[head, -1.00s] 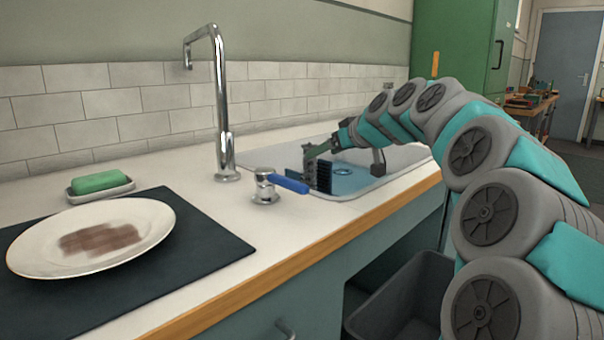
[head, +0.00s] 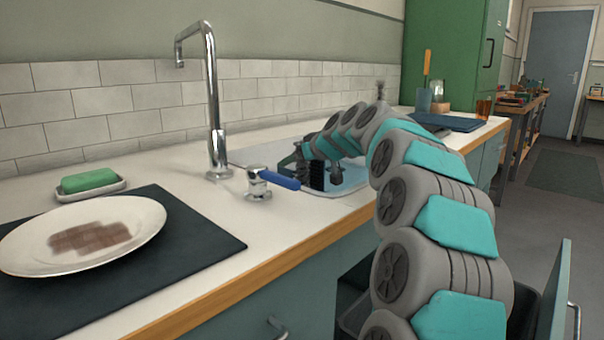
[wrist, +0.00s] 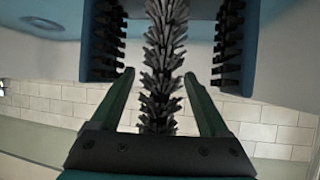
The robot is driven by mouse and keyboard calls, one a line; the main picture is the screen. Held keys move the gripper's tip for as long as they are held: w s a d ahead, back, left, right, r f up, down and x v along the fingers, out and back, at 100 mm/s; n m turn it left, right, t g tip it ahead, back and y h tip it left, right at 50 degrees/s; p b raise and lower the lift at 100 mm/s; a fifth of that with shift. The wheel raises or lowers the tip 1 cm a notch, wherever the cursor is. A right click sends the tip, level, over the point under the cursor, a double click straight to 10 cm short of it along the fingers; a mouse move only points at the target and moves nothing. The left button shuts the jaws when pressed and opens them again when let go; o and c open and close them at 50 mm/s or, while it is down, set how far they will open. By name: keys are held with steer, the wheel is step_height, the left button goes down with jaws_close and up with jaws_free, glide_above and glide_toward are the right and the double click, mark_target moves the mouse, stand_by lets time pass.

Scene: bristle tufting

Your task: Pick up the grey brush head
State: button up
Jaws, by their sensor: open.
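The grey brush head (wrist: 165,50) is a long column of bristles in the middle of the wrist view, running from the top edge down towards my gripper's palm. My gripper (wrist: 159,78) is open, with one green finger on each side of the bristles and a gap visible on both sides. The top end of the brush is cut off by the frame. In the head view my gripper (head: 300,158) is over the sink (head: 352,182), small and partly hidden. I cannot pick out the grey brush head there.
Black bristle rows (wrist: 104,40) flank the brush, with more on the right (wrist: 228,45). A tap (head: 214,110) and a blue-handled fitting (head: 272,182) stand left of the sink. A plate (head: 85,235) lies on a dark mat (head: 205,245), near green soap (head: 89,181).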

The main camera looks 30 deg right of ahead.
jaws_close()
stand_by(0.6)
